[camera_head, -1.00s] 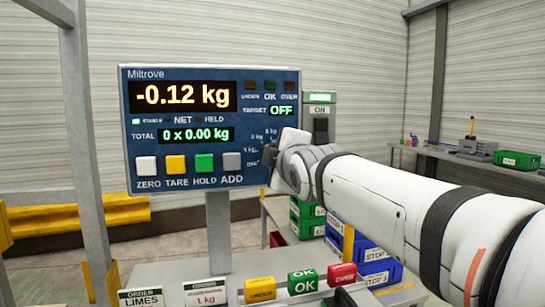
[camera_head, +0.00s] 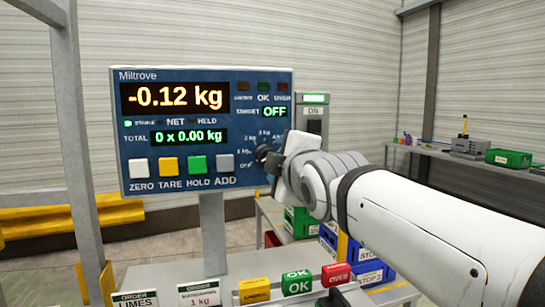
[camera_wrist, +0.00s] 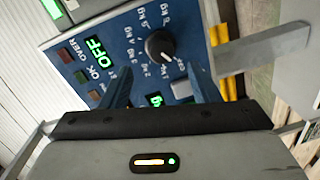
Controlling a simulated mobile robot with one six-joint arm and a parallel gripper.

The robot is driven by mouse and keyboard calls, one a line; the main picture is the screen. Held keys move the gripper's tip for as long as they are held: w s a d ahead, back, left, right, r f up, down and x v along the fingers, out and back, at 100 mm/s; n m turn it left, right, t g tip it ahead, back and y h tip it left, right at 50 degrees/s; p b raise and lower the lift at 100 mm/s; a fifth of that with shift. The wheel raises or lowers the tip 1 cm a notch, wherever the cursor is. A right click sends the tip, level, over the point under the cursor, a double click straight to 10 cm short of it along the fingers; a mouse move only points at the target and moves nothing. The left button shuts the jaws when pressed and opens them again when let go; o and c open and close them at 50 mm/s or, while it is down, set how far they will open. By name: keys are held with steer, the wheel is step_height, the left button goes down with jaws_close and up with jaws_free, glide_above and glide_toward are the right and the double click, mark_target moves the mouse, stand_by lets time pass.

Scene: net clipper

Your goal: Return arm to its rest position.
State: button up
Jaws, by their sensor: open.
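My gripper (camera_head: 272,160) is at the right side of the blue Miltrove scale panel (camera_head: 135,110), in front of its dial. In the wrist view, the two dark fingers of my gripper (camera_wrist: 160,70) stand apart with nothing held between them. The black dial knob (camera_wrist: 160,46) shows just beyond the fingertips, between them in the picture; I see no contact. My white arm reaches in from the lower right. The panel display (camera_head: 175,97) reads -0.12 kg, and the green target display (camera_head: 276,112) reads OFF.
Yellow, green OK and red OVER blocks (camera_head: 297,283) stand on the bench below the panel. Green and blue bins (camera_head: 370,270) sit behind my arm. A grey post (camera_head: 72,130) rises at left. A side table (camera_head: 450,153) is at right, with open floor behind the bench.

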steer(key=shift+v, duration=0.9)
